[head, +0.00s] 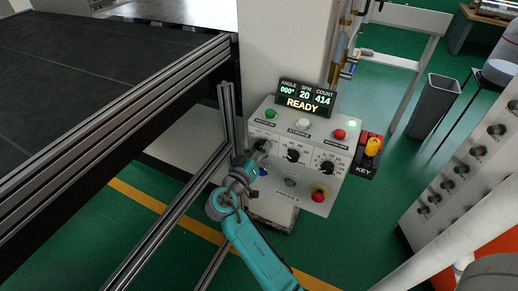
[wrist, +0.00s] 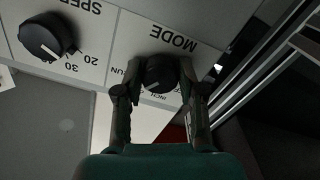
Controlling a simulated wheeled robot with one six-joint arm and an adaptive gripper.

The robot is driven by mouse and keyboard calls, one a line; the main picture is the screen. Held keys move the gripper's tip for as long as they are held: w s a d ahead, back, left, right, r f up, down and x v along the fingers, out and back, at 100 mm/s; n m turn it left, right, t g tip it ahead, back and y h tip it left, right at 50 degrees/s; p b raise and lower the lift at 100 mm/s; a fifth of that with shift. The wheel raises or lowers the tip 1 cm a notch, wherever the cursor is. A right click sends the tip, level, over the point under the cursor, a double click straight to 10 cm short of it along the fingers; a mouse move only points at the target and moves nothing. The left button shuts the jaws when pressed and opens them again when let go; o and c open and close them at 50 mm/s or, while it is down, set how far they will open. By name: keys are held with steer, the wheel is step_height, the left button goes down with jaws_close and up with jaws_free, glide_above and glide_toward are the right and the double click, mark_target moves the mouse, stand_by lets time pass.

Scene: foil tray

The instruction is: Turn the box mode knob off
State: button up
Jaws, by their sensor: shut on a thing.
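The control box (head: 318,180) stands in the middle of the head view, its sloped panel facing me. The black MODE knob (wrist: 160,73) shows upside down in the wrist view, under the word MODE. My gripper (wrist: 158,88) is shut on it, with one finger on either side. In the head view my gripper (head: 256,151) is at the left end of the knob row and largely covers the knob. A pale pointer mark shows on the knob's lower edge in the wrist view, near the partly covered INCH lettering. The RUN label is partly hidden by a finger; I cannot make out an OFF label.
The SPEED knob (wrist: 47,37) is beside it. The display (head: 304,98) reads READY. Metal rails (head: 170,95) run close on the left.

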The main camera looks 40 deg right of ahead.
steer(key=n, duration=0.4)
steer(key=shift+n, duration=0.3)
steer(key=n, duration=1)
steer(key=shift+r, duration=0.1)
steer(key=n, duration=0.4)
steer(key=shift+n, duration=0.3)
steer(key=o, duration=1.1)
steer(key=shift+o, duration=0.2)
steer(key=shift+a, duration=0.15)
steer(key=v, duration=1.1)
steer(key=shift+s+a, duration=0.15)
steer(key=shift+a, duration=0.2)
